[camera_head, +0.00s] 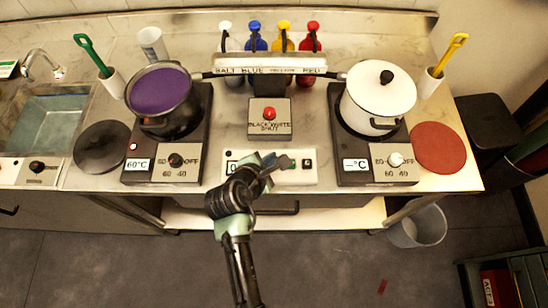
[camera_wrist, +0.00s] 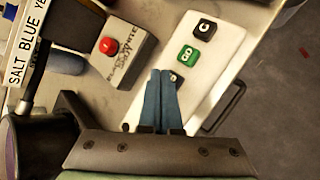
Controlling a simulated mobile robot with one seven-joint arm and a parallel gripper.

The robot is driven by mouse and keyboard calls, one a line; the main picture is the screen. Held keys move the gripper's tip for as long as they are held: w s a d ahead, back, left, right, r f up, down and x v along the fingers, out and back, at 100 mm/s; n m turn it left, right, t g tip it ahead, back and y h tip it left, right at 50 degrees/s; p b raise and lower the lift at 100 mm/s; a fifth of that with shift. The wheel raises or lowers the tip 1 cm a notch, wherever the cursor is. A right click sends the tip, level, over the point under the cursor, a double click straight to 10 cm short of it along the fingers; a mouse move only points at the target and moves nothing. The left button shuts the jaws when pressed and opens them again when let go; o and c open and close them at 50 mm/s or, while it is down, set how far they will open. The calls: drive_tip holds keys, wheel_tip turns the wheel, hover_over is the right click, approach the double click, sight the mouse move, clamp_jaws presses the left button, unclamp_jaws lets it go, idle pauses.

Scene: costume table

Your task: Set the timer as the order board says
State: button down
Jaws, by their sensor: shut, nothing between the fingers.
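The timer is a white box (camera_head: 236,182) at the front of the counter between the two hot plates. Its display at the left end shows a 0, partly hidden by my gripper. In the wrist view the white panel (camera_wrist: 228,62) carries a black button (camera_wrist: 204,28), a green button (camera_wrist: 188,54) and a darker button (camera_wrist: 174,78) right by my fingertips. My gripper (camera_head: 284,162) is over the middle of the timer; in the wrist view its blue fingers (camera_wrist: 161,74) are together and empty. I cannot tell whether they touch a button. I see no readable order board.
A dark pot with purple liquid (camera_head: 160,90) stands on the left hot plate, which reads 60°C. A white lidded pot (camera_head: 378,98) stands on the right one. A red-button box (camera_head: 270,118) sits behind the timer. A front handle (camera_wrist: 226,108) sticks out below.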

idle(0.3)
wheel_tip(320, 180, up, 5)
drive_tip(key=p, duration=0.5)
drive_tip(key=shift+r+p, duration=0.1)
drive_tip(key=shift+p, duration=0.25)
idle(2.1)
